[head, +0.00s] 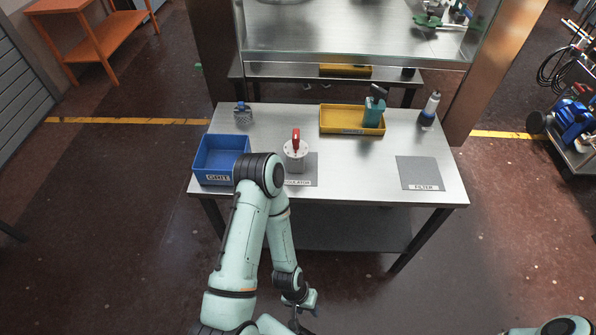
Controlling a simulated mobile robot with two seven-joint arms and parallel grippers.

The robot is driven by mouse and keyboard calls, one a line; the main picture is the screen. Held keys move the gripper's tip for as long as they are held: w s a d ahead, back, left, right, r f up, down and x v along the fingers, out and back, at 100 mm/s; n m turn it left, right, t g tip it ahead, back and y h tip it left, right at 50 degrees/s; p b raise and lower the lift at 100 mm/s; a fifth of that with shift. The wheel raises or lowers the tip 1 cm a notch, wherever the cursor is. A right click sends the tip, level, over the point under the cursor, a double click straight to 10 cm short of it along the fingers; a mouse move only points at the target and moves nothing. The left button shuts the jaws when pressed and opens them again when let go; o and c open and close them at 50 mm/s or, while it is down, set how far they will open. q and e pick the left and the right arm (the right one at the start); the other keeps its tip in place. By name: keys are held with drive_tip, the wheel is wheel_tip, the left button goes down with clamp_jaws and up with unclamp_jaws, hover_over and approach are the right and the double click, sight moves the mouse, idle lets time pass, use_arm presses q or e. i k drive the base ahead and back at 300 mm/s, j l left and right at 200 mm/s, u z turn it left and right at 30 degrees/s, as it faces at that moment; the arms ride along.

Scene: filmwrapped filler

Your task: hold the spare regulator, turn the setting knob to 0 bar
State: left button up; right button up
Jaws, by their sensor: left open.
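A pale grey round device with an upright red knob (296,137), likely the spare regulator (296,155), stands on the table at a grey mat (311,166). The mat's label is partly covered by my arm and reads "...GULATOR". Any bar scale is too small to read. My left arm bends above the table's front edge, its elbow just left of the device. My left gripper (298,322) hangs low in front of the table, at the bottom edge of the picture. It is open, away from the device. Only a bit of my right arm shows at bottom right; its gripper is out of view.
A yellow tray (340,131) holds a teal tool (374,108). A bottle (430,107) stands right. The FILTER mat (419,171) is bare.

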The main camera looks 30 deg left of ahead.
sight(296, 140)
drive_tip(key=i+l+u, duration=0.4)
drive_tip(key=l+u, duration=0.1)
drive_tip(key=u, duration=1.6)
drive_tip(key=i+l, duration=0.05)
drive_tip(key=l, duration=0.05)
